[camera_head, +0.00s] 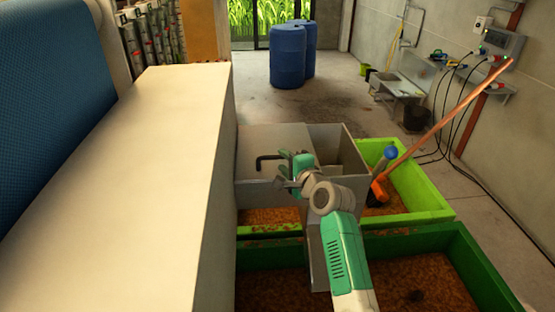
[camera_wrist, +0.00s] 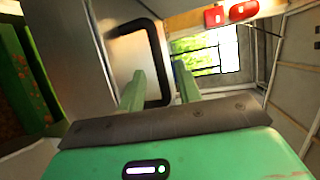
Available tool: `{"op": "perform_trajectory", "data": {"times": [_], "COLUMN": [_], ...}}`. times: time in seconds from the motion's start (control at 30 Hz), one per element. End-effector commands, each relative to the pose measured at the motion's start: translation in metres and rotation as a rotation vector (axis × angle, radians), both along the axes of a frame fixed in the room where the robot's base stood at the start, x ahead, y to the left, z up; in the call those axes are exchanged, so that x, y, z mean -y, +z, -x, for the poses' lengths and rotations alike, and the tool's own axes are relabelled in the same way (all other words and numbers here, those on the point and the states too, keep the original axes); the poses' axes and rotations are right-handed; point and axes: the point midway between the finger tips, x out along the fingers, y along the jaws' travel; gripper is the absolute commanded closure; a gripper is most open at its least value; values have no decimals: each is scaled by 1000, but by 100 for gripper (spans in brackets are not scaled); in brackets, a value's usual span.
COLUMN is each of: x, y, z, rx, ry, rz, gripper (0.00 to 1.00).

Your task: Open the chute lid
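The chute is a grey metal box (camera_head: 335,182) with its rim above the crates in the head view. Its flat grey lid (camera_head: 265,138) covers the left part and appears closed. A black U-shaped handle (camera_head: 262,157) stands on the lid. It also shows in the wrist view, where the handle (camera_wrist: 158,62) is large and close. My gripper (camera_head: 283,168) is just right of the handle in the head view. In the wrist view my gripper's green fingers (camera_wrist: 159,75) are apart, with the handle's long bar seen between them. Whether the fingertips reach around the bar or touch it is unclear.
Green crates of brown pulp (camera_head: 440,193) stand right of and below the chute. An orange-headed tool with a long handle (camera_head: 440,130) leans over them. A tall pale block (camera_head: 150,170) rises close on the left. Blue barrels (camera_head: 288,57) stand far back on open floor.

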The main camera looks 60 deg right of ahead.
Motion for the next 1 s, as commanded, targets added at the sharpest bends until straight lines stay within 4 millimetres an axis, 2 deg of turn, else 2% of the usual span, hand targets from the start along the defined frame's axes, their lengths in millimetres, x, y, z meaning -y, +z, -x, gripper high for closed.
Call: {"op": "perform_trajectory", "data": {"times": [0.2, 0.57, 0.77, 1.0], "x": [16, 21, 21, 21], "y": [-6, -7, -7, -5], "z": [-26, -32, -32, -32], "rx": [-1, -1, -1, -2], "ry": [0, -1, -1, -1], "rz": [2, 3, 3, 1], "gripper": [66, 66, 100, 100]}}
